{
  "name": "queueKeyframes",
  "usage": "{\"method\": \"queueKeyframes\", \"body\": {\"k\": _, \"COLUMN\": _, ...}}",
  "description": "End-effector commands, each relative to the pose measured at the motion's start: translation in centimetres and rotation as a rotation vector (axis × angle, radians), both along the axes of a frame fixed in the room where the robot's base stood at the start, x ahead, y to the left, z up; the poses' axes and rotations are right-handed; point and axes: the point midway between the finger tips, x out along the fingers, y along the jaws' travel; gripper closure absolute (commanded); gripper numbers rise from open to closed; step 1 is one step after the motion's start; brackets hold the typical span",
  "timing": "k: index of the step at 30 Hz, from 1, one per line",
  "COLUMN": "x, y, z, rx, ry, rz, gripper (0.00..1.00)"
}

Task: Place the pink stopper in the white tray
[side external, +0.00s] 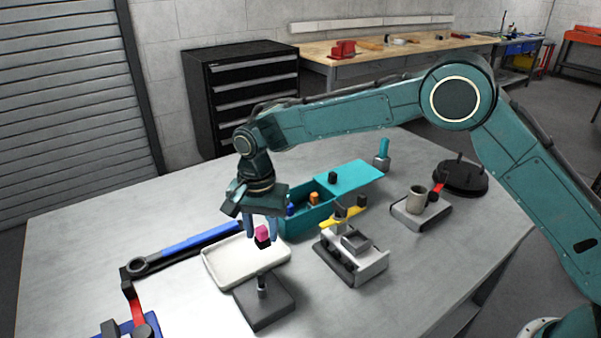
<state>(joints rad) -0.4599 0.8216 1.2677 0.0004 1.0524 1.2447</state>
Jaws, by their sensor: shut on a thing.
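The pink stopper (262,233) has a pink top and a dark lower part. My gripper (261,237) points down and is shut on the stopper, with its blue fingers on either side. The white tray (222,276) lies flat on the grey table, and the stopper shows in front of its right part. From this one view I cannot tell how high the stopper is above the tray floor. No other thing shows in the tray.
A grey block with a dark post (263,302) stands just in front of the tray. A teal box (305,222) with small coloured pieces is behind right. A grey fixture (352,258) stands to the right. A blue-handled wrench (195,245) lies left.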

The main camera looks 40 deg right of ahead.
Motion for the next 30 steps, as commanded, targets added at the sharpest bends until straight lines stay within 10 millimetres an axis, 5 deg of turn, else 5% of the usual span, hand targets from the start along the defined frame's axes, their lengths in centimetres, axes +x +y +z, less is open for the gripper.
{"method": "queueKeyframes", "body": {"k": 13, "x": 0.0, "y": 0.0, "z": -4.0, "rx": -0.001, "ry": 0.001, "rz": 0.0, "gripper": 0.85}}
{"method": "queueKeyframes", "body": {"k": 28, "x": 0.0, "y": 0.0, "z": -4.6, "rx": -0.001, "ry": 0.001, "rz": 0.0, "gripper": 0.85}}
{"method": "queueKeyframes", "body": {"k": 29, "x": 0.0, "y": 0.0, "z": -4.5, "rx": -0.001, "ry": 0.001, "rz": 0.0, "gripper": 0.62}}
{"method": "queueKeyframes", "body": {"k": 30, "x": 0.0, "y": 0.0, "z": -4.5, "rx": -0.001, "ry": 0.001, "rz": 0.0, "gripper": 0.54}}
